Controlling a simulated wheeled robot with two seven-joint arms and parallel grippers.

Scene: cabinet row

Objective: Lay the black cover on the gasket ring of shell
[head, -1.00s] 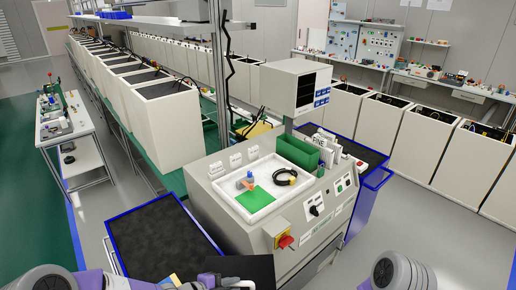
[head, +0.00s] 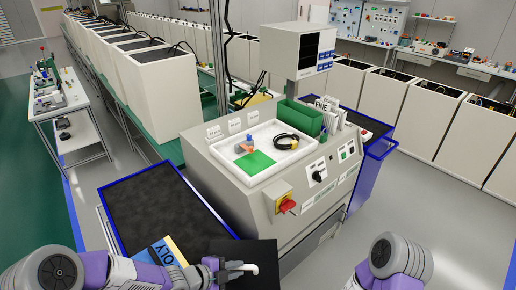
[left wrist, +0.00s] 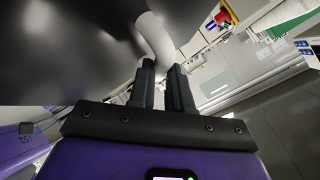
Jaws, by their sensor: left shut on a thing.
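The black cover (head: 258,254) is a flat dark panel with a white curved handle, at the bottom middle of the head view. My left gripper (head: 228,270) is shut on that handle. In the left wrist view, the fingers (left wrist: 160,84) close around the white handle (left wrist: 155,38), and the black cover (left wrist: 65,50) fills the upper left. The row of white box-like cabinets (head: 160,100) has dark open-looking tops. I cannot tell which one is the shell, and no gasket ring is clear. My right arm shows at the lower right; its gripper is out of view.
A grey console (head: 240,215) stands ahead, with a white tray (head: 228,157), a green bin (head: 300,117) and a red knob (head: 287,205). A blue-rimmed black-topped cart (head: 150,205) is to the left. Open floor (head: 445,220) lies at the right.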

